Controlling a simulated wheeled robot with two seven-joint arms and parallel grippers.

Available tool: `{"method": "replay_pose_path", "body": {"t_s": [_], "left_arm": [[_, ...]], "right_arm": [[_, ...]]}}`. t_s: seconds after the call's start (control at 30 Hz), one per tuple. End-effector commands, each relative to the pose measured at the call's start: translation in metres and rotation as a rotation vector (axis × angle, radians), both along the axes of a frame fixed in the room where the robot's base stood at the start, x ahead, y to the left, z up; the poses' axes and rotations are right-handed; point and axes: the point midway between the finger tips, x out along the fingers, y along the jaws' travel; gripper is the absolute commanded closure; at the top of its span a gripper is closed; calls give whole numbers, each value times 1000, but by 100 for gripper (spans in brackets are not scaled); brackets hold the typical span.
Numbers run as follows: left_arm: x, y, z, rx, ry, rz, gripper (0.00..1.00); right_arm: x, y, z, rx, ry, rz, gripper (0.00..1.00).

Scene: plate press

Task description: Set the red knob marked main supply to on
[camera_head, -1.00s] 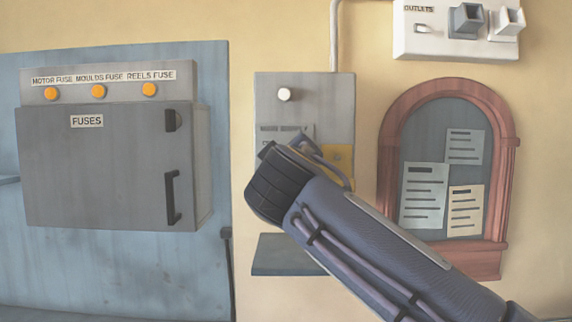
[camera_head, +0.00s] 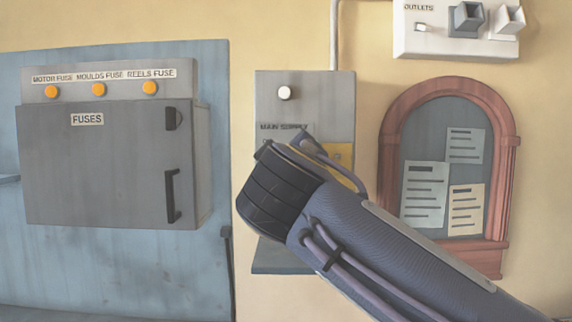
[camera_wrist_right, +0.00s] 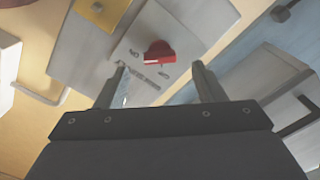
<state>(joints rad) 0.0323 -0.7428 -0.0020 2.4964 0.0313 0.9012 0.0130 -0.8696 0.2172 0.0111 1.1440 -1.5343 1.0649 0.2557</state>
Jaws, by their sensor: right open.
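The red knob (camera_wrist_right: 158,53) shows in the right wrist view on the grey main supply panel, with small marks beside it. In the head view the main supply panel (camera_head: 338,95) is on the wall, with its label (camera_head: 283,127) visible; my right arm hides the knob there. My right gripper (camera_wrist_right: 162,72) is open, its two fingers pointing toward the panel. The knob lies just beyond the fingertips and between their lines; I see no contact. My left gripper is not in view.
A white round lamp (camera_head: 284,93) is on the panel's upper part. A grey fuse box (camera_head: 110,165) stands to the left. An arched notice board (camera_head: 497,150) and a white outlets box (camera_head: 440,45) are to the right. A small shelf (camera_head: 283,262) is below the panel.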

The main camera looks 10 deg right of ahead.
Motion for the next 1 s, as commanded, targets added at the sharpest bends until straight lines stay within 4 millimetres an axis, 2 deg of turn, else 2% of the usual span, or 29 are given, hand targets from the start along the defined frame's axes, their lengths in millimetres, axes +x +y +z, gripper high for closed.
{"method": "replay_pose_path", "body": {"t_s": [0.1,0.23,0.83,0.93,1.0], "left_arm": [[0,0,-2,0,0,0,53],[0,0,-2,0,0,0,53],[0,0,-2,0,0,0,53],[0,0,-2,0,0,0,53],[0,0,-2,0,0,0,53]], "right_arm": [[-18,4,0,0,0,3,37],[-27,6,-1,-1,1,1,37],[-28,4,-2,1,5,-1,37],[-25,-8,-17,10,48,-3,37],[-22,-26,-42,27,116,-4,37]]}}
